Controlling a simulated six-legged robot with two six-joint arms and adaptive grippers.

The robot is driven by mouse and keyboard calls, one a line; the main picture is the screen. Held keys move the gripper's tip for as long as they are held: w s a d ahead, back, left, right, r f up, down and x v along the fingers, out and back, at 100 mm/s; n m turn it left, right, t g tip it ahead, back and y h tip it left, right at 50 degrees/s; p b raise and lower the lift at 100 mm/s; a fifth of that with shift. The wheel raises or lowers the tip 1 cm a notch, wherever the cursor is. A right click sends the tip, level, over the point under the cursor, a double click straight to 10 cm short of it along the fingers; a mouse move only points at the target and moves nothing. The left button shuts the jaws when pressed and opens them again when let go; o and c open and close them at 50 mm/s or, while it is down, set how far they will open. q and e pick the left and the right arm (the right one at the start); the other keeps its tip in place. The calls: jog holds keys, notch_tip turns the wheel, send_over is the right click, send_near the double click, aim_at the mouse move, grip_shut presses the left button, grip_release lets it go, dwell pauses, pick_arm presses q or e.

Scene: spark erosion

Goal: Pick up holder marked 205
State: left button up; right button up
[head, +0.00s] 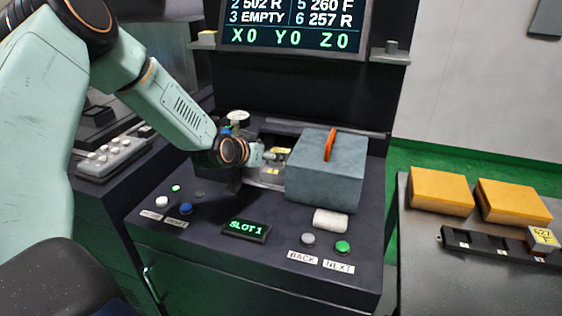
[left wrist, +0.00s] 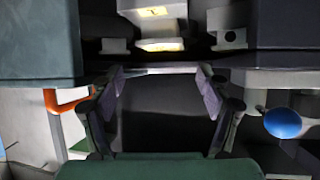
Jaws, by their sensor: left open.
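My left gripper (head: 236,183) hangs over the dark console, left of the grey-blue box, with its fingers partly hidden. In the left wrist view my left gripper (left wrist: 160,75) is open, its two fingers apart with nothing between them. Beyond the fingertips is a pale block with a lit yellow label (left wrist: 155,12); its marking is unreadable. In the head view small yellow labels (head: 282,150) show in the recess behind the gripper, too small to read. I cannot tell which holder is marked 205. My right gripper is not in view.
A grey-blue box (head: 325,175) with an orange handle stands right of the recess. Buttons and a SLOT 1 display (head: 246,230) line the console front. A screen (head: 295,25) stands behind. A side table holds yellow blocks (head: 440,190) and a dark rack (head: 490,245) with a holder labelled 627.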

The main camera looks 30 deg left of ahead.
aim_at(273, 149)
pick_arm(q)
jog(key=w+f, duration=0.1)
jog(key=w+f+b, duration=0.1)
jog(key=w+f, duration=0.1)
jog(key=shift+w+a, duration=0.15)
jog(key=shift+a, duration=0.2)
jog(key=shift+w+d+f, duration=0.1)
jog(key=shift+w+f, duration=0.05)
jog(key=shift+w, duration=0.55)
jog(key=shift+w+f, duration=0.15)
jog(key=shift+w, duration=0.2)
jog(key=shift+s, duration=0.2)
jog(key=c, duration=0.3)
jog(key=shift+d, duration=0.1)
jog(key=c, duration=1.2)
jog(key=shift+w+r, duration=0.1)
jog(key=shift+r, duration=0.2)
jog(key=shift+c, duration=0.3)
